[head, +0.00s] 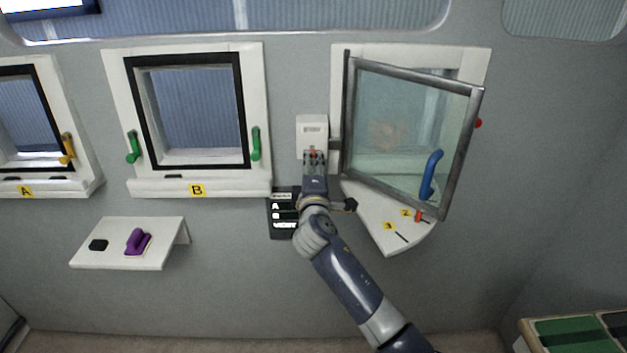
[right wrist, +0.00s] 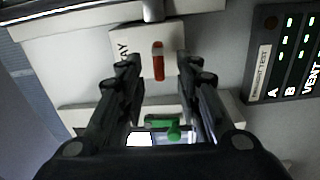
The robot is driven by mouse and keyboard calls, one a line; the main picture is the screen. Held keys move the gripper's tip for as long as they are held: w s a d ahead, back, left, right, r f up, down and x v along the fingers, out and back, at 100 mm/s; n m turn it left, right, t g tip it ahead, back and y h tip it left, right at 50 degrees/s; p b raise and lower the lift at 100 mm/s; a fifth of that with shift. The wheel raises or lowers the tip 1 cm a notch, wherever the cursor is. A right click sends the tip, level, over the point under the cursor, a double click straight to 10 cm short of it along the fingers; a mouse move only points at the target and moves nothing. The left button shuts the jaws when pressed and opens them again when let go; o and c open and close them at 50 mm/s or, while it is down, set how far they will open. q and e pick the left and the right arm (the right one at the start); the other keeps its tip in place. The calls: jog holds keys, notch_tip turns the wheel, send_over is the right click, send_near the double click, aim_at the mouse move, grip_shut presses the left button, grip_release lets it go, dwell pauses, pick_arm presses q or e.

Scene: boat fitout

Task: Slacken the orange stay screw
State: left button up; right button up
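The orange stay screw (right wrist: 158,60) shows in the right wrist view as a flat upright grip on a white plate (right wrist: 140,45), whose label is partly hidden. In the head view the plate's upper part (head: 312,128) shows above my right gripper (head: 314,156), and a bit of orange shows at its tips. My right gripper, also in the right wrist view (right wrist: 157,68), is open. Its two fingers stand either side of the screw with a gap on each side. My left gripper is not in view.
Right of the plate, a framed glass pane (head: 400,130) with a blue handle (head: 431,175) stands swung out above a numbered white quadrant (head: 385,228). A dark panel (head: 283,228) hangs below. Window B (head: 197,180) with green handles is left. A shelf (head: 120,258) holds a purple object (head: 138,241).

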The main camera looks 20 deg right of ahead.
jog(key=v, duration=0.6)
notch_tip(320, 180, down, 24)
jog(key=s+g+y, duration=0.2)
jog(key=s+g, duration=0.1)
jog(key=g, duration=0.1)
jog(key=s+f+m+g+y, duration=0.1)
jog(key=s+f+g, duration=0.1)
jog(key=s+f, duration=0.35)
jog(key=s+f+m+g, duration=0.1)
jog(key=s+f, duration=0.2)
jog(key=f, duration=0.6)
jog(key=s+f+m+g+y, duration=0.15)
jog(key=s+f, duration=0.25)
jog(key=f, duration=0.4)
jog(key=s+d+f+m+g+b, duration=0.1)
jog(key=s+f+m+g, duration=0.1)
jog(key=s+f, duration=0.7)
jog(key=s+d+f+m+g, duration=0.1)
jog(key=s+f+m+g, duration=0.1)
jog(key=s+f, duration=0.65)
jog(key=s+d+f+m+g, duration=0.1)
jog(key=s+f+m+g, duration=0.1)
jog(key=s, duration=1.1)
jog(key=s+d+f+m+g, duration=0.1)
jog(key=s+f+m+g, duration=0.1)
jog(key=s, duration=1.1)
jog(key=shift+s+f, duration=0.2)
jog(key=shift+f, duration=0.1)
